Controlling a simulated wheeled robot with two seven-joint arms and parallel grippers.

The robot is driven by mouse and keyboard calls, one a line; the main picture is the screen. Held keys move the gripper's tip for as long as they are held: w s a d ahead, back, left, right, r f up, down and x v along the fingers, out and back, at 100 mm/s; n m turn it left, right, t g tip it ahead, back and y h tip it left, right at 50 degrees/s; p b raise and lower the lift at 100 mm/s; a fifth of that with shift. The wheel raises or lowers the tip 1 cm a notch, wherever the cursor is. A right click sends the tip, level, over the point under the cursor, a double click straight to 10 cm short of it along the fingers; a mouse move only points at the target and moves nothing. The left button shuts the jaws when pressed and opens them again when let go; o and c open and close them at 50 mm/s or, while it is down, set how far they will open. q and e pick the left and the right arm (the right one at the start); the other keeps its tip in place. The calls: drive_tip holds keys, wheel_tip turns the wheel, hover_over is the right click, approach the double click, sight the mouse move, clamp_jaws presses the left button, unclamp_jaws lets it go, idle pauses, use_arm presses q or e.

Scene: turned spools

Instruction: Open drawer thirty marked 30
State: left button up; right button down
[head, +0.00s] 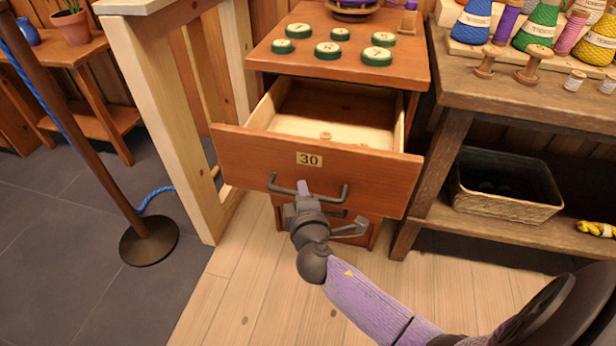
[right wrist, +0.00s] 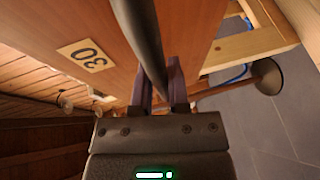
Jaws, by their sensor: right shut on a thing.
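Drawer thirty (head: 250,155) is a reddish-brown drawer with a tag (head: 309,159) marked 30, and the tag also shows in the right wrist view (right wrist: 86,55). The drawer stands pulled out from its cabinet (head: 345,62), with its pale inside showing and a small wooden piece (head: 326,135) in it. Its dark bar handle (head: 335,198) runs across the front below the tag. My right gripper (head: 304,190) is shut on the handle near its left part; in the right wrist view the two fingers (right wrist: 160,85) stand on either side of the bar (right wrist: 148,40). My left gripper is not in view.
Round green-rimmed discs (head: 328,50) lie on the cabinet top. At right a workbench (head: 520,90) holds yarn cones and spools, with a basket (head: 508,190) on its lower shelf. A post on a round base (head: 149,240) stands at left. The floor before the drawer is clear.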

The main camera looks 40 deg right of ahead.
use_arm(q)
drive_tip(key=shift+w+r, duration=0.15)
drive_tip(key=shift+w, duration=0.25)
use_arm(e)
drive_tip(key=s+a, duration=0.2)
drive_tip(key=a, duration=0.1)
drive_tip(key=shift+s, duration=0.25)
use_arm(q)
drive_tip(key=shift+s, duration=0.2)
use_arm(e)
drive_tip(key=c, duration=0.6)
unclamp_jaws()
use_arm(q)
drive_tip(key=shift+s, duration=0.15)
use_arm(e)
drive_tip(key=shift+d, duration=0.1)
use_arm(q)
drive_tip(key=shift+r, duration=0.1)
